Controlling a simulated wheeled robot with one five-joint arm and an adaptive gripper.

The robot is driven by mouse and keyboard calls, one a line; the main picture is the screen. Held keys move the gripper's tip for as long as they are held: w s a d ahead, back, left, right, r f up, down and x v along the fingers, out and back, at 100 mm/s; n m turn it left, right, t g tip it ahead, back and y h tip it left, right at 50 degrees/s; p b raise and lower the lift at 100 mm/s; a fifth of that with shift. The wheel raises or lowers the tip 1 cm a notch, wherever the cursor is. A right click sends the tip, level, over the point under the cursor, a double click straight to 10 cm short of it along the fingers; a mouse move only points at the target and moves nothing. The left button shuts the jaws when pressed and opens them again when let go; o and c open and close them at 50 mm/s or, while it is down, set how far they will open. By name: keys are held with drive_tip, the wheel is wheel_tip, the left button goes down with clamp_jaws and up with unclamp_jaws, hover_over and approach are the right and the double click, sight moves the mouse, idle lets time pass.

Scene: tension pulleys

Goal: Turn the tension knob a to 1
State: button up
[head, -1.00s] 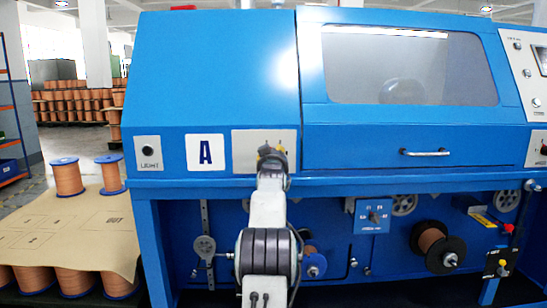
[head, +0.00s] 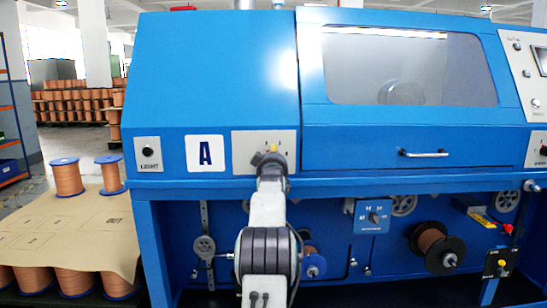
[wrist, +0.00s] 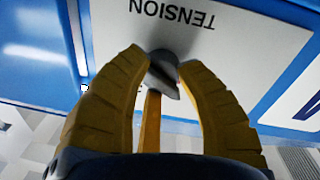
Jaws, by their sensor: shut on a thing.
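The tension knob (wrist: 164,76) is dark grey with a lighter ridge, on a pale panel lettered TENSION, which appears upside down in the wrist view. My gripper (wrist: 165,62) has its yellow fingers on either side of the knob and is shut on it. The ridge lies slanted between the fingers. In the head view my gripper (head: 271,149) is at the grey panel (head: 242,153) right of the letter A plate (head: 206,153). There my wrist hides the knob, and the scale marks are too small or covered to read.
The blue machine fills the middle, with a door handle (head: 423,154) to the right. A light knob (head: 148,151) is to the left. Below are a small blue dial plate (head: 372,216), a dark spool (head: 437,248) and wheels. A paper-covered pallet (head: 70,230) stands at left.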

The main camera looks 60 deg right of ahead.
drive_tip(key=shift+w+n, duration=0.1)
drive_tip(key=shift+n, duration=0.5)
drive_tip(key=o, duration=1.2)
drive_tip(key=shift+a, duration=0.1)
drive_tip(key=shift+v, duration=5.9)
drive_tip(key=shift+f, duration=0.1)
